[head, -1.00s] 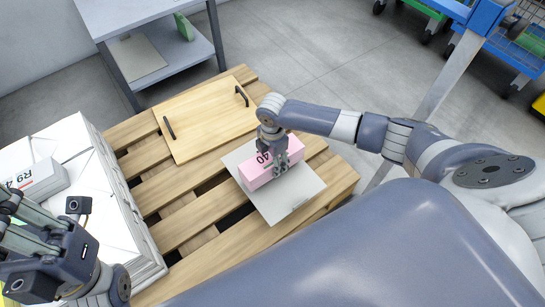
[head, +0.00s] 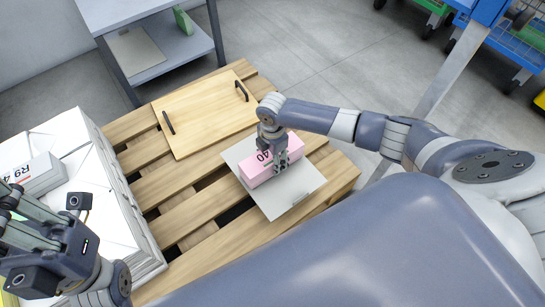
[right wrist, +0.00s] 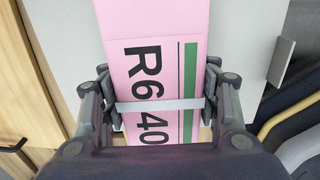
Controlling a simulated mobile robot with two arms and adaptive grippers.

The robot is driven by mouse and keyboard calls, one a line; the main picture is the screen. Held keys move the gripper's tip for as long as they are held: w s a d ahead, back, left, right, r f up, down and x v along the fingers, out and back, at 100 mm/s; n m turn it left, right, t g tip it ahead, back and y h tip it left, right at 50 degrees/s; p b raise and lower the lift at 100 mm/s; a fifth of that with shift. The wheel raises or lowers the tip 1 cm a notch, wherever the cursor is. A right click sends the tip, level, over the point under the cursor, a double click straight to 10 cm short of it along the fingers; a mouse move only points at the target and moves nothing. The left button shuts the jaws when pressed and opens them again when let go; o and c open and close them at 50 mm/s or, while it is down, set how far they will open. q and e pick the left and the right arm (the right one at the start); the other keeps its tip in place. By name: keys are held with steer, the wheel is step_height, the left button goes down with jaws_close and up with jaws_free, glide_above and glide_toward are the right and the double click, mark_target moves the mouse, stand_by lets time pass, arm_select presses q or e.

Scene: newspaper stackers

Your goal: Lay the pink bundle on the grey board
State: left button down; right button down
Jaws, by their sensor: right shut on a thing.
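The pink bundle (head: 258,173) has dark print and a pale strap. It lies lengthwise over the grey board (head: 302,194), which rests on a wooden pallet. My right gripper (head: 281,165) is shut on the bundle, one finger on each long side. In the right wrist view the gripper (right wrist: 160,105) spans the pink bundle (right wrist: 155,30), with the grey board (right wrist: 240,50) showing beside it. I cannot tell whether the bundle's underside touches the board. My left gripper (head: 20,222) is at the left edge, its fingertips unclear, away from the bundle.
A wooden board with two black handles (head: 205,113) lies on the slatted pallet (head: 190,215). A tall white stack (head: 105,225) with a strapped white bundle (head: 38,176) stands at left. A grey shelf table (head: 150,15) is behind. Blue carts (head: 515,50) stand at back right.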

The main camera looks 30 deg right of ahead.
steer(key=shift+f, duration=0.3)
steer(key=c, duration=0.5)
jaws_free()
steer(key=shift+f, duration=0.1)
steer(key=shift+s, duration=0.1)
step_height(320, 180, up, 12)
steer(key=shift+r, duration=0.1)
